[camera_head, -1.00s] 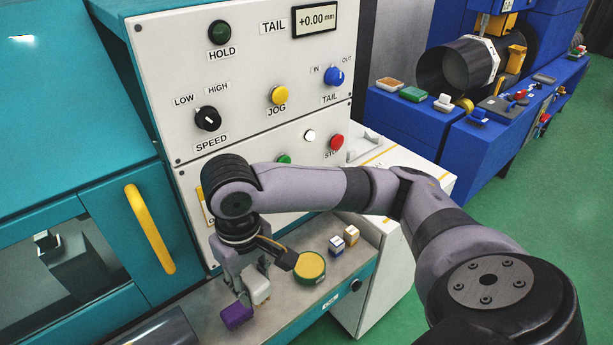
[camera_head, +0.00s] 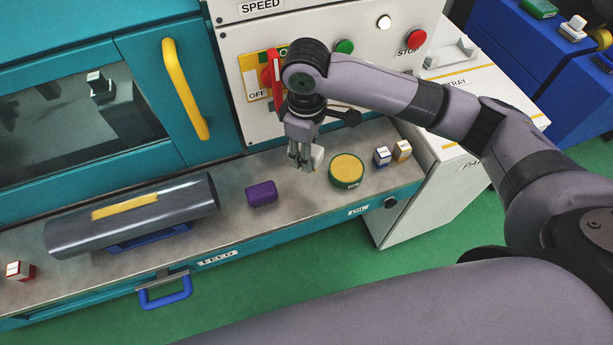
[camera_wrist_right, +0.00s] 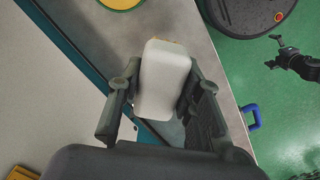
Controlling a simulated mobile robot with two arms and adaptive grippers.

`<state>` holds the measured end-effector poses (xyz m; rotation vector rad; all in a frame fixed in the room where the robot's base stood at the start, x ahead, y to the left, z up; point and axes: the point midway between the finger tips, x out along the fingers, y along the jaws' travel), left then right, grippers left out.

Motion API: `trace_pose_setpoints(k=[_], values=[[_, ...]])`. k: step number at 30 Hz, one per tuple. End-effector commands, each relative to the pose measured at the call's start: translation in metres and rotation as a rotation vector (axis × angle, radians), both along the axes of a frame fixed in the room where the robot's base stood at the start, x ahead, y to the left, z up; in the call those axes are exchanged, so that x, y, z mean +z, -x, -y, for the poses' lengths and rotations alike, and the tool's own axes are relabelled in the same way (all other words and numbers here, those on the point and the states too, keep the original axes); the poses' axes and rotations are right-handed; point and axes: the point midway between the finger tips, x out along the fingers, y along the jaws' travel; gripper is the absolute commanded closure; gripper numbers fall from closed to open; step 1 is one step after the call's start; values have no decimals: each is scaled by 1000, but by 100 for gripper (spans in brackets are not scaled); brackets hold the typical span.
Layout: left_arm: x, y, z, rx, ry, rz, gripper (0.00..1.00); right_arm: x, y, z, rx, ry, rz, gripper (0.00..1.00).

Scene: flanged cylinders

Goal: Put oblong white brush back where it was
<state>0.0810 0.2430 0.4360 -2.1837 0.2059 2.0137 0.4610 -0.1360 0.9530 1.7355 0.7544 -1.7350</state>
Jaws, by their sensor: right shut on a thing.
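The oblong white brush (camera_head: 317,157) is between the fingers of my right gripper (camera_head: 303,163), just left of the round green-and-yellow tin. In the right wrist view the brush (camera_wrist_right: 163,80) is a pale rounded block with a thin tan edge at its far end. The right gripper (camera_wrist_right: 160,95) is shut on its sides. The fingers hide part of the brush in the head view. I cannot tell whether it touches the grey bench top (camera_head: 225,217). A small dark gripper-like shape, possibly my left gripper (camera_wrist_right: 273,52), shows at the right of the wrist view.
A purple block (camera_head: 261,194) lies left of the brush. The green-and-yellow tin (camera_head: 346,170), a blue-and-white block (camera_head: 382,156) and a yellow-and-white block (camera_head: 402,150) stand to the right. A dark cylinder (camera_head: 133,215) lies farther left. The control panel (camera_head: 232,55) rises behind.

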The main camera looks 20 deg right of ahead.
Motion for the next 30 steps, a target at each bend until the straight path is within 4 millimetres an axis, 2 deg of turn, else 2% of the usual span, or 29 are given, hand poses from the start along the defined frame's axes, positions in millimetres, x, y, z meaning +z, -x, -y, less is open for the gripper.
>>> trace_pose_setpoints(k=[3,6,13,19,23,30], values=[[3,-2,11,-1,14,3,0,-32,2,1,-2,2,-6,90],[4,-4,17,-3,21,7,0,-51,1,0,-1,1,-4,90],[6,-6,15,-5,19,11,0,-72,0,0,-2,0,-1,90],[8,-7,11,-3,14,11,0,-102,0,0,-2,0,-1,90],[8,-7,9,-2,11,12,0,-110,0,-1,-1,-1,1,90],[8,-7,7,-1,10,11,0,-110,0,0,-1,-1,1,90]])
